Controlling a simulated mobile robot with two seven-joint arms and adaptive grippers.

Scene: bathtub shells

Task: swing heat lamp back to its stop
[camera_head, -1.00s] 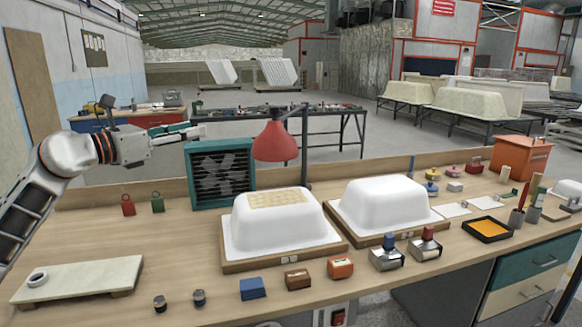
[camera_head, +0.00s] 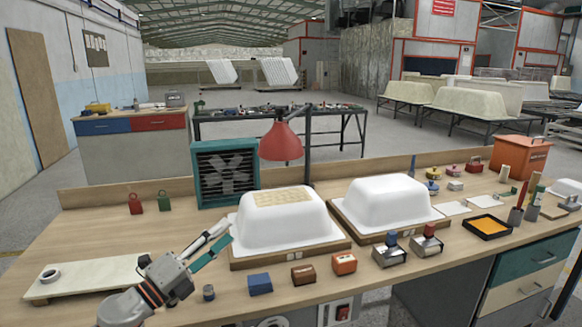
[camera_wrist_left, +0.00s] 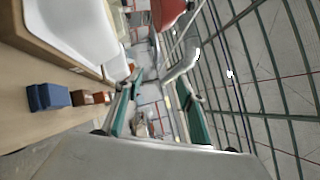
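The heat lamp has a red cone shade (camera_head: 281,141) on a dark post (camera_head: 308,150). The shade hangs above the far side of the left white tub shell (camera_head: 285,228), which has a tan mesh patch (camera_head: 283,198) on top. The shade also shows at the top of the left wrist view (camera_wrist_left: 168,12). My left gripper (camera_head: 227,232) is low over the bench at the left tub's front left corner. Its two teal-padded fingers are apart with nothing between them, below and well apart from the lamp. My right gripper is not in view.
A teal fan (camera_head: 225,172) stands behind the left tub. A second tub (camera_head: 388,204) is to its right. A blue block (camera_head: 260,284), a brown block (camera_head: 303,275) and an orange block (camera_head: 344,264) line the front. A pale board (camera_head: 85,275) lies at left; bare bench lies behind it.

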